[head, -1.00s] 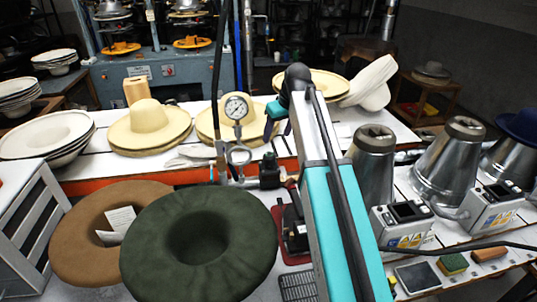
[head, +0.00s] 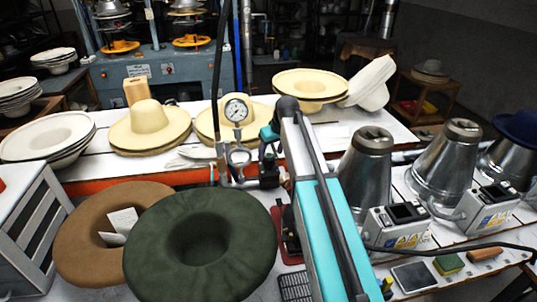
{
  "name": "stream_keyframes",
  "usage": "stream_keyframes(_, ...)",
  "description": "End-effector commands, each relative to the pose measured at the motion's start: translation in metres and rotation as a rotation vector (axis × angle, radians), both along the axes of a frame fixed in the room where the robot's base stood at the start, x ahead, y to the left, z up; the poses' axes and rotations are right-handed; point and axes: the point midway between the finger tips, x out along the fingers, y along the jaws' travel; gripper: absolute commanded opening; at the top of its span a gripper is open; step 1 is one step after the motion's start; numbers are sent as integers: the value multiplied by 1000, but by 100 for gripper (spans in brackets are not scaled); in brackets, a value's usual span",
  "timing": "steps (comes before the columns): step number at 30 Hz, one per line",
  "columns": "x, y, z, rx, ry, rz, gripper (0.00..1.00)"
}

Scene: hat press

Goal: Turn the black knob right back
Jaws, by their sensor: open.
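The black knob (head: 268,172) sits on the right side of the valve and pipe fitting below the round pressure gauge (head: 237,110), behind the dark green hat. My teal-and-grey arm reaches in from the lower right. My gripper (head: 267,147) is at its far end, pointing down, just above the knob in the picture. It is open, and nothing shows between its fingers. The fingers are small and partly hidden by my arm, so I cannot tell whether they touch the knob.
A dark green hat (head: 246,232) and a brown hat (head: 78,262) lie in front of the valve. Metal cones (head: 366,170) with control boxes stand to the right. Cream hats (head: 148,128) lie on the white table behind. A dark hose rises beside the gauge.

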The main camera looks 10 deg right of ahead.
Motion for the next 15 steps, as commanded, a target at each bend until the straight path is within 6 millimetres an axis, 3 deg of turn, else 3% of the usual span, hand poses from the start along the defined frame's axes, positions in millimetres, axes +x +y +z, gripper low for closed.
stream_keyframes(7, 8, 3, -19, 0, 1, 1, 59)
stream_keyframes(15, 9, 4, -24, 0, -1, 1, 59)
